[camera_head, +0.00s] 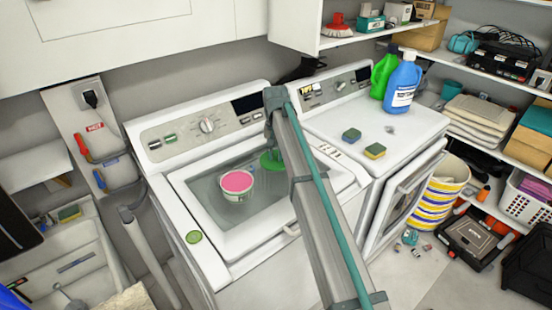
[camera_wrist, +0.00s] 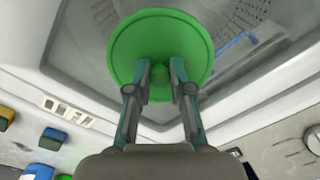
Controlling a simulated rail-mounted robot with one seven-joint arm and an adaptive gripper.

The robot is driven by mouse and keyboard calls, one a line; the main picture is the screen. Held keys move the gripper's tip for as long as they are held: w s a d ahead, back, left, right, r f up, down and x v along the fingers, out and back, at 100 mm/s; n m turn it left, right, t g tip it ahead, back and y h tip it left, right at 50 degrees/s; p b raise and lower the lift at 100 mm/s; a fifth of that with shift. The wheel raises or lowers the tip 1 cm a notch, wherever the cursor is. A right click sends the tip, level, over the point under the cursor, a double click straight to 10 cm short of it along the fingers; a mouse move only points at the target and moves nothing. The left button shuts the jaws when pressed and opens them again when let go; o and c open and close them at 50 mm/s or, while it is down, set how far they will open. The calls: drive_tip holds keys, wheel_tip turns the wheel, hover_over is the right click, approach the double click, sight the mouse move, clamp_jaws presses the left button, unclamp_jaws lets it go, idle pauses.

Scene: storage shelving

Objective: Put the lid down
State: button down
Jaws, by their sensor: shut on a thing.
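A round green lid (camera_wrist: 160,30) with a small knob is in my gripper (camera_wrist: 160,78). In the head view the green lid (camera_head: 271,162) is beyond the end of my arm, over the glass panel of the left washer (camera_head: 238,223). My arm partly hides the lid there. I cannot tell whether the lid touches the glass.
A white tub with a pink top (camera_head: 237,184) stands on the glass, left of the lid. A small green disc (camera_head: 194,237) lies on the washer's front left corner. The right machine (camera_head: 400,132) bears two sponges, a green bottle (camera_head: 383,75) and a blue bottle (camera_head: 403,84).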

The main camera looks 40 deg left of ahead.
sight(276, 161)
drive_tip(key=shift+w+a+f, duration=0.3)
drive_tip(key=shift+w+f, duration=0.15)
drive_tip(key=shift+f, duration=0.15)
drive_tip(key=shift+f+p, duration=0.6)
drive_tip(key=shift+f, duration=1.05)
drive_tip(key=shift+f, duration=0.2)
drive_tip(key=c, duration=1)
unclamp_jaws()
drive_tip(key=shift+c, duration=0.2)
drive_tip(key=shift+r, duration=0.1)
wheel_tip(276, 161, up, 12)
drive_tip(key=b, duration=0.3)
drive_tip(key=shift+r, duration=0.1)
